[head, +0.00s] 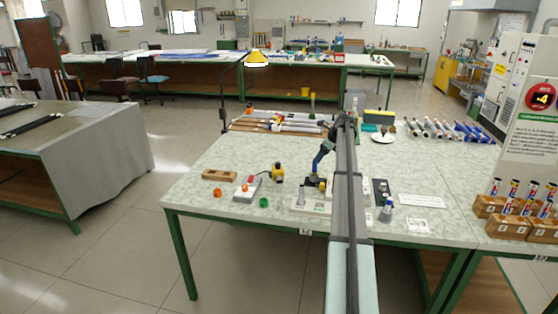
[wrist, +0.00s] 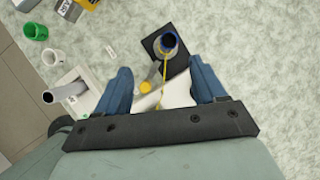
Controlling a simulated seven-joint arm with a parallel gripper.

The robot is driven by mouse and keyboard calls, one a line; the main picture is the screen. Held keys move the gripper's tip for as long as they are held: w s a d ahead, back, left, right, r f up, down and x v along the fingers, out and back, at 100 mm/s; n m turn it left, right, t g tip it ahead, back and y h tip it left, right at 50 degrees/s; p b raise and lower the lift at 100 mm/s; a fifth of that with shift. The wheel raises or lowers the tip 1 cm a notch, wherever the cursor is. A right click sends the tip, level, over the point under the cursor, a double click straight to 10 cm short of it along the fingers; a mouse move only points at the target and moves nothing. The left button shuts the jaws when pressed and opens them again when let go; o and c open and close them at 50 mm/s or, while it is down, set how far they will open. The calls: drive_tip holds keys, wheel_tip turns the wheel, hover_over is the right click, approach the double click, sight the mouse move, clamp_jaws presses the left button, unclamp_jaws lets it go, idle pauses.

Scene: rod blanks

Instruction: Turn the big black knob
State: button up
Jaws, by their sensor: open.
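My gripper (head: 318,168) points down over the middle of the near table in the head view. In the wrist view its two blue fingers (wrist: 160,68) are spread apart, with nothing held between them. A black square base (wrist: 163,47) with a blue-topped round post lies just beyond the fingertips. A yellow knob-like part (wrist: 146,87) and a white piece show between the fingers. A white base with a dark-ended grey cylinder (wrist: 62,95) is left of them. I cannot tell for certain which part is the big black knob; the gripper may hide some of it.
A dark panel (head: 381,190) and a grey-blue cone (head: 386,211) stand right of my arm.

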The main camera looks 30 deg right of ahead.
drive_tip(key=w+a+n, duration=0.1)
drive_tip(key=w+a, duration=0.2)
drive_tip(key=a, duration=0.2)
drive_tip(key=w+a+f+n, duration=0.1)
drive_tip(key=w+a+n, duration=0.1)
drive_tip(key=a, duration=0.4)
drive_tip(key=w+a+n+t+y, duration=0.1)
drive_tip(key=w+a, duration=0.3)
drive_tip(key=a, duration=0.2)
drive_tip(key=shift+w+a+f, duration=0.15)
drive_tip(key=shift+a+f, duration=0.1)
drive_tip(key=shift+f, duration=0.05)
